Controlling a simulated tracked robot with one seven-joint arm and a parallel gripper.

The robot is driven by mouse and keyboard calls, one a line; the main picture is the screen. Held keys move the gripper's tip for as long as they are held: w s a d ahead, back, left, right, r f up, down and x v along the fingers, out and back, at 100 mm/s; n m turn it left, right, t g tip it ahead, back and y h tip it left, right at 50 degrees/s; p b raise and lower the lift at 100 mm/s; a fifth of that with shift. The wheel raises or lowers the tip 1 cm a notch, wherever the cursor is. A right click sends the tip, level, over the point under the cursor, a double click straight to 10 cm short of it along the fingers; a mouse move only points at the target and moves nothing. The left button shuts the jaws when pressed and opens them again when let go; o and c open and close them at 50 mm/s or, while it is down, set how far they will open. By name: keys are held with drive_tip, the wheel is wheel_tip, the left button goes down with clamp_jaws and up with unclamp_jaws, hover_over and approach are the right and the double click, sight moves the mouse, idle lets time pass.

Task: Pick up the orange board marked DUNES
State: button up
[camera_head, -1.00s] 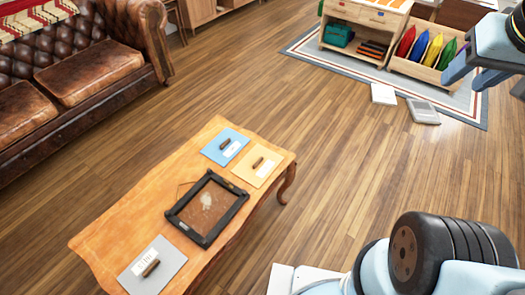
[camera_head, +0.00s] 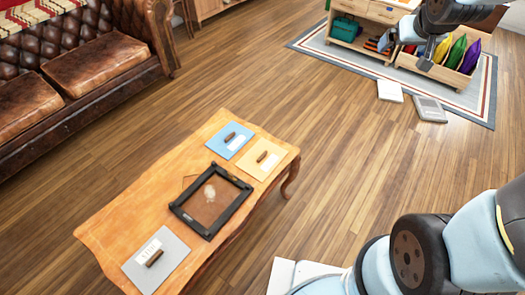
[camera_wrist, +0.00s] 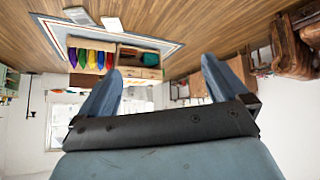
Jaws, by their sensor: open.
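The orange board (camera_head: 254,164) lies flat on the wooden coffee table, at its far right corner in the head view. It has a dark brown handle and a white label whose writing is too small to read. My gripper (camera_head: 408,48) is at the upper right of the head view, well away from the table, in front of the shelf unit. In the wrist view my gripper (camera_wrist: 162,68) shows two blue fingers spread apart with nothing between them. The wrist view looks toward the shelf and rug, upside down, and does not show the board.
The coffee table (camera_head: 110,230) also bears a blue board (camera_head: 219,149), a black picture frame (camera_head: 236,211) and a grey board (camera_head: 176,250). A leather sofa (camera_head: 85,75) stands left. A rug (camera_head: 310,45) lies beyond. Open wooden floor separates table and rug.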

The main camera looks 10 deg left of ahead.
drive_tip(key=w+a+f+n+y, duration=0.2)
drive_tip(key=w+a+f, duration=0.25)
drive_tip(key=f, duration=0.45)
drive_tip(key=w+a+f+n+t+y, duration=0.1)
drive_tip(key=w+a+f+n, duration=0.15)
drive_tip(key=a+f, duration=0.45)
drive_tip(key=w+a+f+n+y, duration=0.15)
drive_tip(key=w+a+f, duration=0.3)
drive_tip(key=f, duration=0.55)
drive_tip(key=n+g+y, duration=0.4)
drive_tip(key=n+y, duration=0.1)
drive_tip(key=y, duration=0.2)
approach(263, 156)
drive_tip(key=shift+w+a+f, duration=0.3)
drive_tip(key=shift+a+f, duration=0.2)
drive_tip(key=shift+a, duration=0.05)
drive_tip(key=shift+w+a+f, duration=0.3)
drive_tip(key=shift+a+f, duration=0.15)
drive_tip(key=shift+a, duration=0.1)
drive_tip(key=shift+r+x, duration=0.15)
drive_tip(key=shift+x, duration=1.4)
drive_tip(key=shift+r+x, duration=0.1)
drive_tip(key=shift+x, duration=1.45)
